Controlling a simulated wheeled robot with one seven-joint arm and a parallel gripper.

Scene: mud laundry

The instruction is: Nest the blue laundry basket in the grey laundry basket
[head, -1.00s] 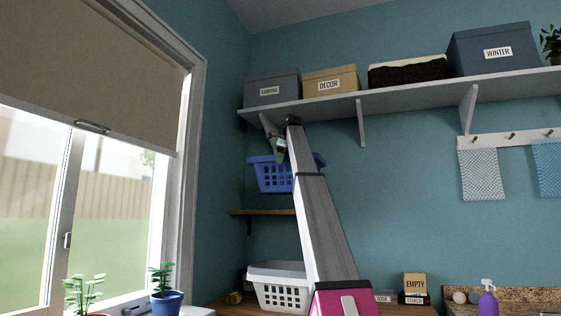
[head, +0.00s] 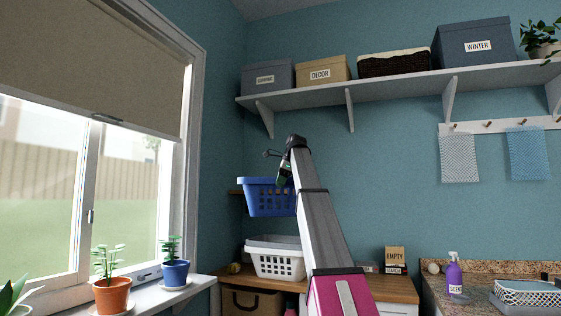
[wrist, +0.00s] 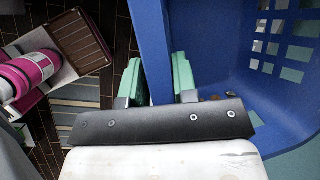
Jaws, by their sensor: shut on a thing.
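The blue laundry basket (head: 262,199) hangs upright in the air from my gripper (head: 285,172). In the wrist view the green fingers of my gripper (wrist: 159,76) stand on either side of the blue basket's wall (wrist: 160,35), shut on it. The basket's slotted side (wrist: 290,45) fills the right of that view. The grey laundry basket (head: 278,265), pale with square holes, stands on the wooden counter below the blue one. A clear gap shows between the two baskets. My arm hides the right side of both baskets in the head view.
A long white shelf (head: 390,87) with several boxes runs above. Potted plants (head: 175,272) stand on the windowsill at left. An EMPTY box (head: 395,256) stands right of my arm.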

